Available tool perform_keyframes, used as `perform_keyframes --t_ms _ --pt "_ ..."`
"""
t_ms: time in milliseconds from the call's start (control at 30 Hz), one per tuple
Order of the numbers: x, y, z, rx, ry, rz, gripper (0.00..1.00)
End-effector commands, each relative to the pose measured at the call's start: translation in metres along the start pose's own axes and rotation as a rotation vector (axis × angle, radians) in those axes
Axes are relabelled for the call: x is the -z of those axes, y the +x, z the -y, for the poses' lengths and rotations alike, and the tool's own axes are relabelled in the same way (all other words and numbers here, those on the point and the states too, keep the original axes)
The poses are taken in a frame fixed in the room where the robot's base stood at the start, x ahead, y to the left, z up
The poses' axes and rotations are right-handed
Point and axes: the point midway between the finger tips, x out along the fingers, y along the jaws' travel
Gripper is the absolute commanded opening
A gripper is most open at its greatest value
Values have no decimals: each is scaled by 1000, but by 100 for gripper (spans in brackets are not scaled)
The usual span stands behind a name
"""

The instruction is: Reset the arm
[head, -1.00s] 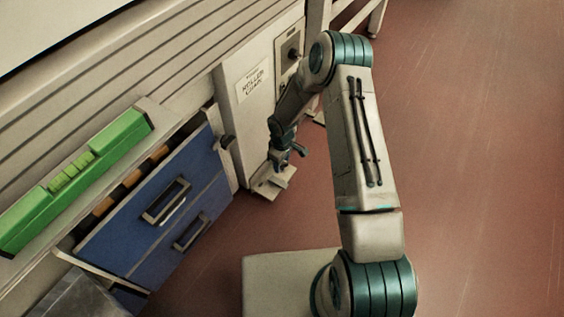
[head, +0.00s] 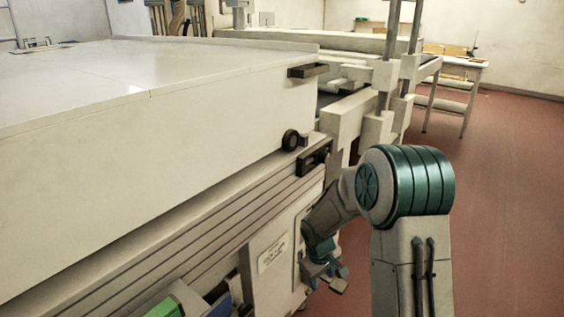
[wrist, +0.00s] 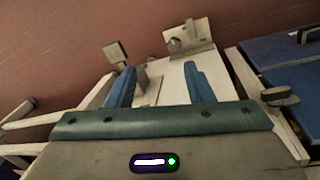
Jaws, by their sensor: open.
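My gripper (head: 326,272) is at the lower middle of the head view, in front of the labelled side panel (head: 272,256) of the large cream machine. In the wrist view my gripper (wrist: 162,90) shows two blue fingers spread apart, with nothing held between them. Beyond the fingers a pale metal piece with a bracket (wrist: 190,38) stands out over the red floor. My arm's teal elbow joint fills the lower right of the head view and hides part of the machine behind it.
The large cream machine (head: 150,180) takes up the left, with a black knob (head: 290,140) and a dark handle (head: 308,70) on it. Part of a green item (head: 165,308) shows at the bottom edge. Red floor (head: 510,190) is clear on the right. A table (head: 460,64) stands far back.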

Motion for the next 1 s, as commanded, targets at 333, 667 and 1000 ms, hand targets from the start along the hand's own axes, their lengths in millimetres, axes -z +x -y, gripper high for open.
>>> perform_keyframes --t_ms 333,667,1000 --pt "-69 -193 -14 -43 234 -36 47" --pt "-143 -331 3 -20 456 -101 47" --pt "-203 -414 35 51 629 -175 47"
